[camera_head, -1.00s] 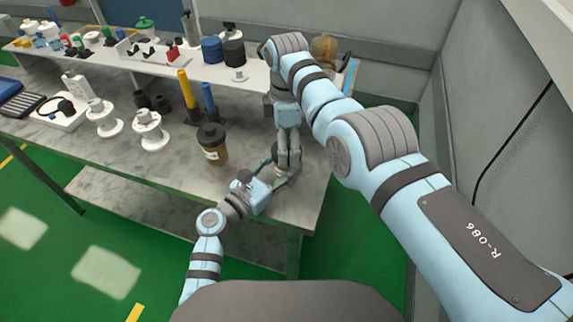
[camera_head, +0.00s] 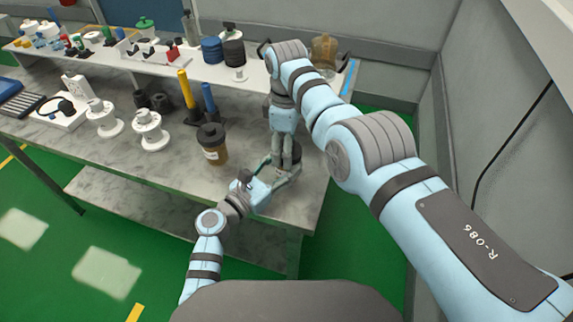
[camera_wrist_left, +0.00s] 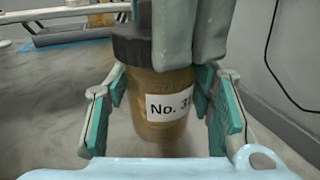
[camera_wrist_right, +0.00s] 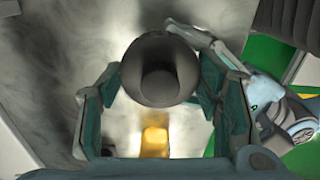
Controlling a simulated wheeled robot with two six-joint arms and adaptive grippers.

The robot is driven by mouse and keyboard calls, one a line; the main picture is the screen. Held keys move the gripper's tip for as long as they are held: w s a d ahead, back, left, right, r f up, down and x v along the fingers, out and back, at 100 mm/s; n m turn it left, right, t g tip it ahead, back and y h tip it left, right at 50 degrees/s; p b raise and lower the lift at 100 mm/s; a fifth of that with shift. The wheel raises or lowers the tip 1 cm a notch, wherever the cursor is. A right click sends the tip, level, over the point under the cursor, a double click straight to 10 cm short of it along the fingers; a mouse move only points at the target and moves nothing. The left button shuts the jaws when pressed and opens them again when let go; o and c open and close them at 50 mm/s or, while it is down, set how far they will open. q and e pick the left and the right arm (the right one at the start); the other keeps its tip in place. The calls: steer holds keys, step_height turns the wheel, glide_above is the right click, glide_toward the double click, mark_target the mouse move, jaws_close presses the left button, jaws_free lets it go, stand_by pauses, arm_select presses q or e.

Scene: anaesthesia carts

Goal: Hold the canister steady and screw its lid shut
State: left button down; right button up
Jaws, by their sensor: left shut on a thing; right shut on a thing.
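The canister is amber-brown with a white label reading "No. 3" and a partly covered character. It stands upright between the fingers of my left gripper (camera_wrist_left: 163,115), which is shut on its body (camera_wrist_left: 160,132). The dark ribbed lid (camera_wrist_left: 133,46) sits on top, partly covered by my right gripper's fingers. In the right wrist view the round dark lid (camera_wrist_right: 160,72) lies between the fingers of my right gripper (camera_wrist_right: 160,95), shut on it from above. In the head view my left gripper (camera_head: 280,172) and right gripper (camera_head: 285,158) meet near the table's right end, largely hiding the canister.
A second brown canister with a black lid (camera_head: 212,152) stands just left of the grippers. White spools (camera_head: 150,132), a yellow post (camera_head: 186,90) and a blue post (camera_head: 208,98) stand further left. A raised shelf (camera_head: 158,65) runs along the back. The front tabletop is mostly clear.

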arm_select(q)
steer(key=shift+f, duration=0.1)
arm_select(e)
steer(key=m, duration=0.8)
steer(key=shift+m, duration=0.3)
steer(key=m, duration=0.9)
steer(key=shift+f, duration=0.1)
steer(key=o, duration=1.3)
steer(key=shift+r, duration=2.3)
